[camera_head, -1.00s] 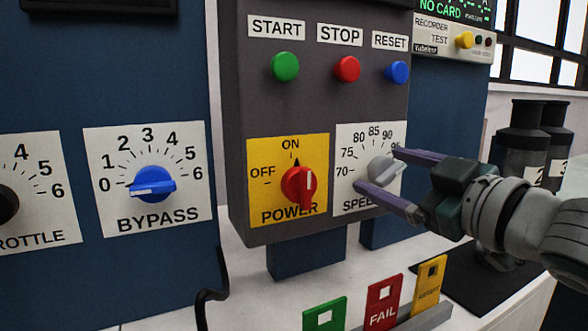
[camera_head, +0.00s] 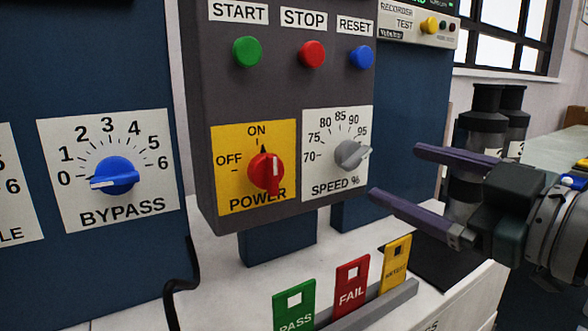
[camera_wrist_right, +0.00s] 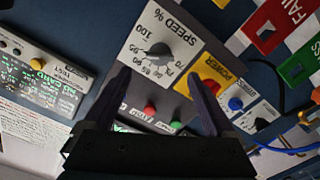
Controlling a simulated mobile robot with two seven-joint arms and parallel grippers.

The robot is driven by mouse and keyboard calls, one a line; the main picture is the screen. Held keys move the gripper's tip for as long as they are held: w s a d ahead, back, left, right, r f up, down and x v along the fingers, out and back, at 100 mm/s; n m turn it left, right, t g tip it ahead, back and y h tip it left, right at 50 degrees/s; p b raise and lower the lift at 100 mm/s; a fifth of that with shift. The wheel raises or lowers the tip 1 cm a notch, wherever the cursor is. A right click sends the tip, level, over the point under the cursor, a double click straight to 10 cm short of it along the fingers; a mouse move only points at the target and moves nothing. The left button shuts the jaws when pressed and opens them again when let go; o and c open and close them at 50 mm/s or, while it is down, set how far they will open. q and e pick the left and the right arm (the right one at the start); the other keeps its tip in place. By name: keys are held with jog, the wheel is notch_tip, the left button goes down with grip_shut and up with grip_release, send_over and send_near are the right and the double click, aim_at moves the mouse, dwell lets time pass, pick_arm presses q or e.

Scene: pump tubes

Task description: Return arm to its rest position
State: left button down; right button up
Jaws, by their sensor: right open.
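My right gripper (camera_head: 393,183) is open, with its two purple fingers spread and nothing between them. It is to the right of the grey control box, clear of the grey speed knob (camera_head: 352,154). In the right wrist view my right gripper (camera_wrist_right: 164,82) faces the panel from a short distance, with the speed knob (camera_wrist_right: 158,50) standing free ahead of it. The speed knob's pointer is turned toward the upper right, near 95. My left gripper is in neither view.
The grey box also carries the red power knob (camera_head: 266,171) and the green start (camera_head: 246,52), red stop (camera_head: 312,54) and blue reset (camera_head: 361,57) buttons. Green, red and yellow tags (camera_head: 351,287) stand below. Dark cylinders (camera_head: 480,135) are just behind my right gripper.

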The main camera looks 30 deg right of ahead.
jog(key=shift+s, duration=0.45)
jog(key=s+a+r+m+g+h+p, duration=0.1)
jog(key=s+a+r+m+g+p, duration=0.1)
jog(key=s+a+g+p, duration=0.6)
jog(key=s+a+r+m+g+p, duration=0.25)
jog(key=s+g+p, duration=0.35)
jog(key=s+p, duration=0.5)
notch_tip(320, 180, up, 34)
jog(key=w+p, duration=0.1)
jog(key=p, duration=3.6)
jog(key=shift+w, duration=0.4)
